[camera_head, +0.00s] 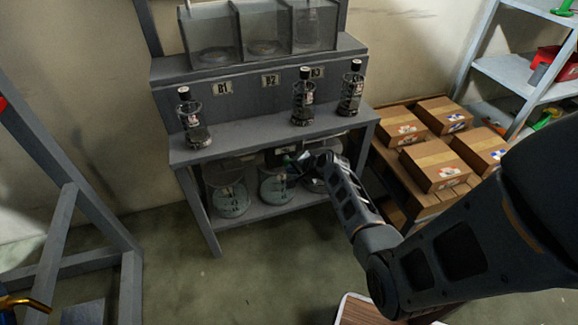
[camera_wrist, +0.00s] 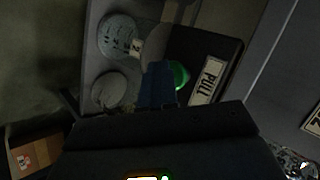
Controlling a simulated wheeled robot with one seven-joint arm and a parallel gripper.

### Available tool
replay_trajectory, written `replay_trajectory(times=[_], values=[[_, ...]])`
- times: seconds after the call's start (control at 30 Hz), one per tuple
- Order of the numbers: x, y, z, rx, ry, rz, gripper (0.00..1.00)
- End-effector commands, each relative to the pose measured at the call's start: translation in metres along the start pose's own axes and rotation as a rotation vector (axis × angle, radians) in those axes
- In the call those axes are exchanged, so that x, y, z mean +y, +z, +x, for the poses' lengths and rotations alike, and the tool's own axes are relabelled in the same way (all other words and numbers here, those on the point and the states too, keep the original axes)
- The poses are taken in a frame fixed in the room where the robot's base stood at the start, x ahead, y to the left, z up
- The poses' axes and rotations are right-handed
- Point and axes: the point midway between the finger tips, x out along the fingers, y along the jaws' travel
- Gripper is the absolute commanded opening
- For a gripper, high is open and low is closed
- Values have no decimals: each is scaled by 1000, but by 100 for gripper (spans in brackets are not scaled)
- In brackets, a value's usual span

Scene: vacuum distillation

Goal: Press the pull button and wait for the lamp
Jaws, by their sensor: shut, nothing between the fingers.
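In the wrist view, a round green button or lamp (camera_wrist: 180,75) shows on a dark box beside a white PULL label (camera_wrist: 208,81). It looks bright green, but I cannot tell whether it is lit. My gripper (camera_wrist: 158,85) is shut and empty, with its fingers just beside the green part and overlapping its edge in the picture. I cannot tell whether they touch it. In the head view, my gripper (camera_head: 296,162) reaches under the bench top, in front of the lower shelf. The button and label cannot be made out there.
Glass beakers (camera_head: 230,198) stand on the lower shelf close to my gripper. Cardboard boxes (camera_head: 436,165) sit to the right.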

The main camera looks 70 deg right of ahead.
Motion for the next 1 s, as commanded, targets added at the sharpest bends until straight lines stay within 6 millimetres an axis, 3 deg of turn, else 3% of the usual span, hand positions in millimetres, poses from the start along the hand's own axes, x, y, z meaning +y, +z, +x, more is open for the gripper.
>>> replay_trajectory(times=[1.0], values=[[-7,-5,3,4,-5,-2,0]])
